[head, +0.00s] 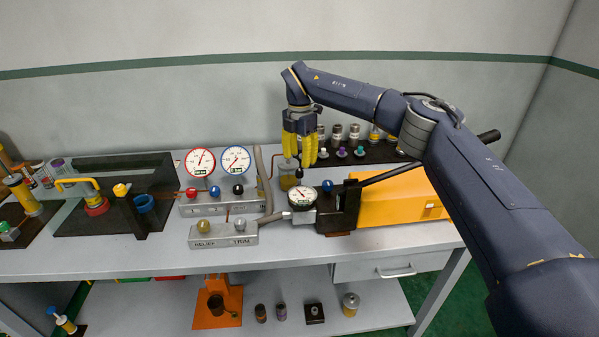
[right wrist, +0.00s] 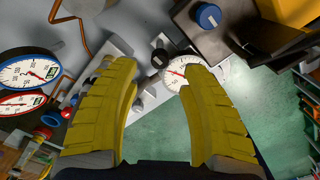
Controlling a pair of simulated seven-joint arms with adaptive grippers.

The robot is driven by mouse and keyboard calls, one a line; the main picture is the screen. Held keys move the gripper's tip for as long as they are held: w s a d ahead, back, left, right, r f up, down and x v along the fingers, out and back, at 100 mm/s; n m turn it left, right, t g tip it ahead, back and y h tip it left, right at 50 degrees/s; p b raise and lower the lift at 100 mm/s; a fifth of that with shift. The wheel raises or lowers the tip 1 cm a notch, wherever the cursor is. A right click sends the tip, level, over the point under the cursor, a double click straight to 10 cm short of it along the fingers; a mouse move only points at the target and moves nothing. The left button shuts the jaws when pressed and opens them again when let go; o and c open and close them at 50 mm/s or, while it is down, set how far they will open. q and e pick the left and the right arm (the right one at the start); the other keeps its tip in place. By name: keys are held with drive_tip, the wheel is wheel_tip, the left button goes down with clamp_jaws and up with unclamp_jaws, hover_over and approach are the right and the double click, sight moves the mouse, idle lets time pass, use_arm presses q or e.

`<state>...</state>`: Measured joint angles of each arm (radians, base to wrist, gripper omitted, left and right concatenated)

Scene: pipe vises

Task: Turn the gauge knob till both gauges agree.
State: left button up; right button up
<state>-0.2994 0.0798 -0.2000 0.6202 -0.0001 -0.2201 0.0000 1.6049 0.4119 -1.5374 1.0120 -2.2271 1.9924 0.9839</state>
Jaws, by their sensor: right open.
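The red-rimmed gauge (head: 200,162) and the blue-rimmed gauge (head: 236,160) stand side by side on a grey manifold (head: 222,207). Both also show at the left of the right wrist view, red (right wrist: 20,103) below blue (right wrist: 28,72). Red (head: 192,193), blue (head: 214,191) and black (head: 238,189) knobs sit on that manifold. A front block labelled RELIEF and TRIM bears a brass knob (head: 203,226) and a silver knob (head: 240,224). My left gripper is not in view.
A third, black-rimmed gauge (head: 302,197) lies beside a dark vise with a blue knob (head: 327,186). A grey hose (head: 261,172) stands near the gauges. An orange case (head: 400,202) lies at right. Several fittings stand behind on a dark rack.

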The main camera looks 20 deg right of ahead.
sight(300, 170)
drive_tip(key=shift+f, duration=2.75)
clamp_jaws()
